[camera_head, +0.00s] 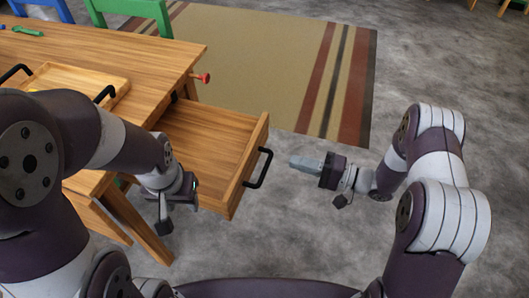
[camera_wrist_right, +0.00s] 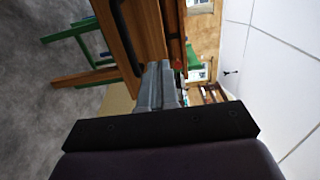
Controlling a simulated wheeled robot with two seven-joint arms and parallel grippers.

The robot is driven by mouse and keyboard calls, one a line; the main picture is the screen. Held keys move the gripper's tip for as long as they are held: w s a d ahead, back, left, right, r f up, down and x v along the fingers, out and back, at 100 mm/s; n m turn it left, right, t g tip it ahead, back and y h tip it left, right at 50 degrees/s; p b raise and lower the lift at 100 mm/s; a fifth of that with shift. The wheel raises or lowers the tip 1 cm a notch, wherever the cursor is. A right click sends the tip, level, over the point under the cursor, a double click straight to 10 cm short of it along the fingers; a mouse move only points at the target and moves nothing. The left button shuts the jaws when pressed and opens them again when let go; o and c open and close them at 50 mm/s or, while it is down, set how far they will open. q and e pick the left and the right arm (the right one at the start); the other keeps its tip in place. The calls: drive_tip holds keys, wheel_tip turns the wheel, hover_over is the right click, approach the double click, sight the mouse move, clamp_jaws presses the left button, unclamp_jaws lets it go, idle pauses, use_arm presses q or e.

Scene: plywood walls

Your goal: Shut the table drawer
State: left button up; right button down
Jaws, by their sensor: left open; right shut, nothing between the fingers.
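The table drawer (camera_head: 212,148) stands pulled out of the right end of the wooden table (camera_head: 150,50). It looks empty, and its front panel (camera_head: 249,170) carries a black handle (camera_head: 259,168). My right gripper (camera_head: 292,161) is shut and empty, just right of the handle and apart from it, pointing at the drawer front. In the right wrist view the shut fingers (camera_wrist_right: 157,85) point toward the wooden drawer front (camera_wrist_right: 150,30), with the black handle (camera_wrist_right: 124,35) beside them. My left gripper (camera_head: 178,205) is open, hanging low in front of the drawer's near side; its fingers are partly hidden.
A wooden tray (camera_head: 75,78) with black handles sits on the table. Green (camera_head: 135,10) and blue (camera_head: 50,8) chairs stand behind it. A red knob (camera_head: 202,78) sticks out at the table's end. A striped rug (camera_head: 270,60) lies beyond. The grey floor right of the drawer is clear.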

sight(252, 150)
drive_tip(key=b+x, duration=0.2)
drive_tip(key=x, duration=0.7)
drive_tip(key=shift+a+f, duration=0.1)
drive_tip(key=shift+a, duration=0.2)
use_arm(q)
wheel_tip(252, 150, down, 2)
drive_tip(key=shift+f, duration=0.15)
use_arm(e)
drive_tip(key=shift+w+a, duration=0.1)
use_arm(q)
drive_tip(key=shift+s, duration=0.1)
